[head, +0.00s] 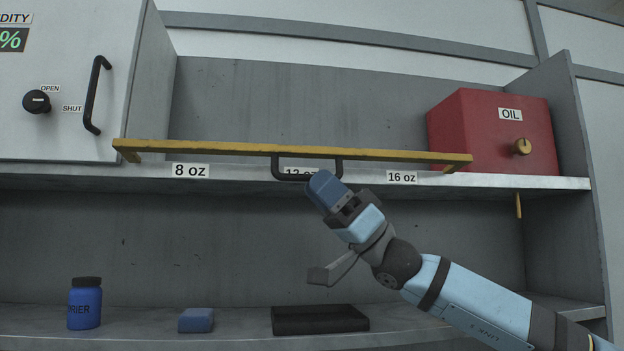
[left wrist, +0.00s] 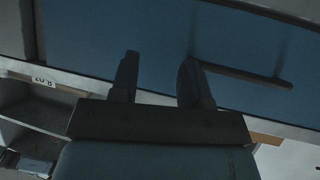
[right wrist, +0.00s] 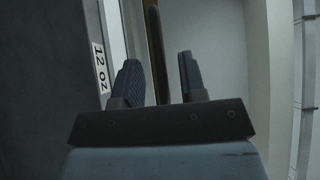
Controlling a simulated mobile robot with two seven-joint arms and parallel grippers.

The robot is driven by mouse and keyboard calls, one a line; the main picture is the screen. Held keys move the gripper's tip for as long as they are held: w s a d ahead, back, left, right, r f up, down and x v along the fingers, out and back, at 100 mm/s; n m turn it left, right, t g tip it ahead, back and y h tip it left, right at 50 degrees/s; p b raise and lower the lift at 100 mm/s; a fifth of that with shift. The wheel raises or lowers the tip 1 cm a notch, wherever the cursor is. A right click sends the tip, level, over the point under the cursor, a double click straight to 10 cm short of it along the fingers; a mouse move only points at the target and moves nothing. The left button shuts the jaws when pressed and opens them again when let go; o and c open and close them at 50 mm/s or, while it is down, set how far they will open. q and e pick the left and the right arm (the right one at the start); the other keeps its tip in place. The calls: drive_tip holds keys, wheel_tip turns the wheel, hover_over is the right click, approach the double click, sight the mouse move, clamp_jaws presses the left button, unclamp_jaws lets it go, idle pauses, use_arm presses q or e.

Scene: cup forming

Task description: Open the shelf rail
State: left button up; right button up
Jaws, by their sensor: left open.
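The shelf rail (head: 230,149) is a yellow bar across the front of the upper shelf, slightly tilted, its right end lower. A black handle (head: 274,168) hangs from its middle. My right gripper (head: 322,186) is at the handle's lower right corner and covers part of it; I cannot tell whether they touch. In the right wrist view, its fingers (right wrist: 160,82) are apart, with part of the yellow rail (right wrist: 156,50) showing beyond the gap. My left gripper (left wrist: 158,82) is open and empty in the left wrist view. The left arm is outside the head view.
A red OIL box (head: 475,130) stands at the shelf's right end. A white cabinet (head: 65,85) with a knob and black handle is at left. Below are a blue bottle (head: 85,305), a blue block (head: 196,320) and a black tray (head: 320,322). The shelf behind the rail looks empty.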

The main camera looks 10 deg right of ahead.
use_arm(q)
drive_tip(key=shift+w+d+b, duration=0.1)
drive_tip(key=shift+d+b, duration=0.05)
drive_tip(key=shift+b, duration=0.35)
use_arm(e)
drive_tip(key=v, duration=1.1)
drive_tip(key=shift+d, duration=0.25)
drive_tip(key=shift+s+f, duration=0.1)
drive_tip(key=shift+f, duration=0.15)
